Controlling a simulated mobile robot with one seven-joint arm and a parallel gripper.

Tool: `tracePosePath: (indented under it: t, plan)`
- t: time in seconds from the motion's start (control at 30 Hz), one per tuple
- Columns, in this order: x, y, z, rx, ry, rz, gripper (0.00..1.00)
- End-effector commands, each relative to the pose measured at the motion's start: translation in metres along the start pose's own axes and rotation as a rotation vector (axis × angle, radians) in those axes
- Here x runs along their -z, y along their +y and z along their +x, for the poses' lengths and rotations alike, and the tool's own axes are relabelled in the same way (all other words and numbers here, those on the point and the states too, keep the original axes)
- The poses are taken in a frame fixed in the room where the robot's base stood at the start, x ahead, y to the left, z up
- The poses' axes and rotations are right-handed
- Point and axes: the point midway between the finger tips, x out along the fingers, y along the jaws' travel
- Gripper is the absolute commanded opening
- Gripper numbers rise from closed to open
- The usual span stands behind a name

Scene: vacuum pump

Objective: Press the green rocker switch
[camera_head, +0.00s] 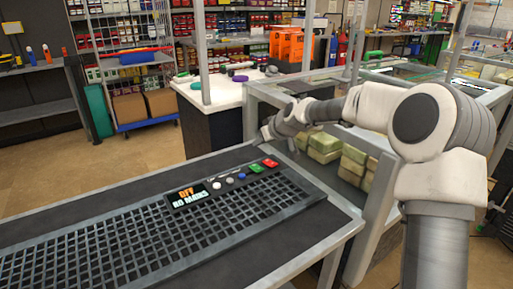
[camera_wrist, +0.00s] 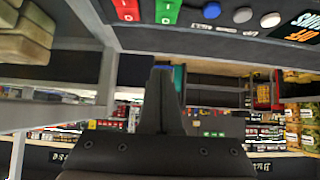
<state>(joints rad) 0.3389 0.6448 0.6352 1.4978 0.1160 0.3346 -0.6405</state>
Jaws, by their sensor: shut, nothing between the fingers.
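The green rocker switch (camera_head: 256,168) sits on the dark control panel (camera_head: 210,202), beside a red rocker switch (camera_head: 270,162). In the wrist view, the green switch (camera_wrist: 167,12) is at the top edge, just right of the red switch (camera_wrist: 127,10) and partly cut off. My gripper (camera_head: 267,132) is past the panel's far edge in the head view, apart from the switches. In the wrist view, the dark fingers of my gripper (camera_wrist: 160,72) are together and empty, their tips below the green switch in the picture.
White (camera_head: 217,185), grey (camera_head: 229,180) and blue (camera_head: 242,176) buttons line up left of the green switch. A display (camera_head: 187,195) reads OFF. A perforated grille (camera_head: 150,240) covers the panel's near side. Tan-green blocks (camera_head: 324,143) lie in the frame beyond, under my arm.

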Motion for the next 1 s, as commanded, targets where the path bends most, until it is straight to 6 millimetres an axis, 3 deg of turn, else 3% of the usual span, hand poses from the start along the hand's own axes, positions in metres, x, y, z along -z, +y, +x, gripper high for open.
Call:
tracePosePath:
  t: [0.1, 0.3, 0.8, 1.0]
  plan:
    - [0.006, 0.001, -0.028, -0.002, 0.0, 0.0, 0.0]
    - [0.01, 0.0, -0.053, -0.001, 0.0, 0.0, 0.0]
    - [0.01, -0.003, -0.059, 0.001, -0.004, -0.002, 0.0]
    - [0.006, -0.031, -0.083, -0.02, -0.066, -0.016, 0.0]
